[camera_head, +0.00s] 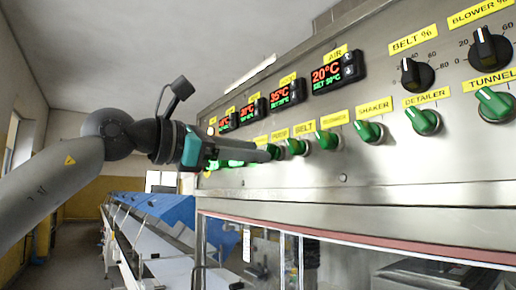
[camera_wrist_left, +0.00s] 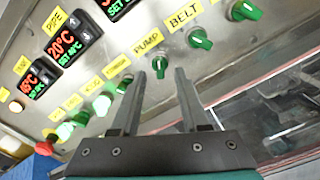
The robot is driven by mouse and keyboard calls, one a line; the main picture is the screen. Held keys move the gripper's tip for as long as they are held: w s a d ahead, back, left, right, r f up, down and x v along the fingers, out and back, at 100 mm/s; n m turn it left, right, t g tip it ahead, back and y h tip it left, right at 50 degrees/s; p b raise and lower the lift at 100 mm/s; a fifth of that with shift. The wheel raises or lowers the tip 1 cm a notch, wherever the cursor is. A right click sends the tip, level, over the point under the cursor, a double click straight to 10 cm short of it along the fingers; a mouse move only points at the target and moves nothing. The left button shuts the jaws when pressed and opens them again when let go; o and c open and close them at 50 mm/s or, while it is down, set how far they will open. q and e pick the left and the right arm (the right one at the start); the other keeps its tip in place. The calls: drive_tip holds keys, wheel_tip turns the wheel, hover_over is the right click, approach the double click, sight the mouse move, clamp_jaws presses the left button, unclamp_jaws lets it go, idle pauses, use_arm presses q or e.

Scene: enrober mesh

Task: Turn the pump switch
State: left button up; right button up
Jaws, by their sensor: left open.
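The pump switch is a green knob (camera_wrist_left: 160,65) under the yellow PUMP label (camera_wrist_left: 147,42) in the left wrist view. In the head view its green knob (camera_head: 274,151) shows just past my fingertips. My left gripper (camera_head: 264,156) reaches in from the left, close to the panel face. In the left wrist view my left gripper (camera_wrist_left: 159,75) is open, with one finger on each side of the pump knob and nothing clamped. I cannot tell whether the fingers touch the knob. My right gripper is not in view.
The green BELT knob (camera_wrist_left: 200,39) is close to the right finger. More green knobs, such as SHAKER (camera_head: 368,132) and DETAILER (camera_head: 424,121), line the steel panel (camera_head: 300,180). Red-lit displays (camera_head: 326,75) sit above. A conveyor (camera_head: 150,240) runs behind at left.

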sight(271, 152)
use_arm(q)
drive_tip(key=shift+x, duration=1.1)
clamp_jaws()
